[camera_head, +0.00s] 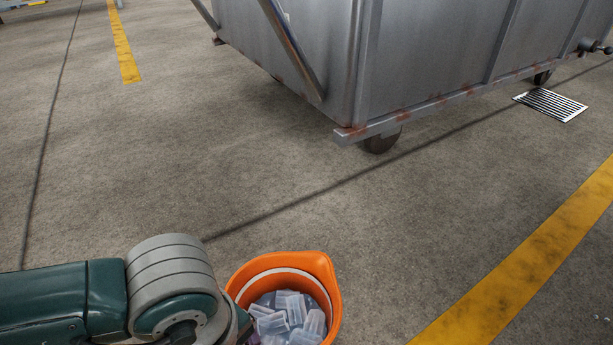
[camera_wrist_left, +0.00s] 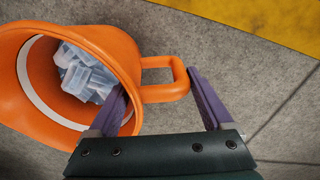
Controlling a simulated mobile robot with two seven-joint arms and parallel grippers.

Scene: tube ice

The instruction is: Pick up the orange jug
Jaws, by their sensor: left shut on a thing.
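The orange jug (camera_head: 318,270) is at the bottom centre of the head view, its open top showing clear tube ice (camera_head: 290,315) inside. It also fills the left of the left wrist view (camera_wrist_left: 118,45), with its handle (camera_wrist_left: 160,92) pointing right. My left gripper (camera_wrist_left: 155,80) is shut on the jug at the handle side. One purple finger lies at the jug's rim and the other on the outer side of the handle. In the head view my left wrist hides the fingers and handle. I cannot tell whether the jug touches the floor. My right gripper is out of view.
A large grey metal bin on wheels (camera_head: 430,60) stands at the back. A floor grate (camera_head: 550,104) lies right of it. A yellow floor stripe (camera_head: 540,265) runs along the right. The concrete floor between jug and bin is clear.

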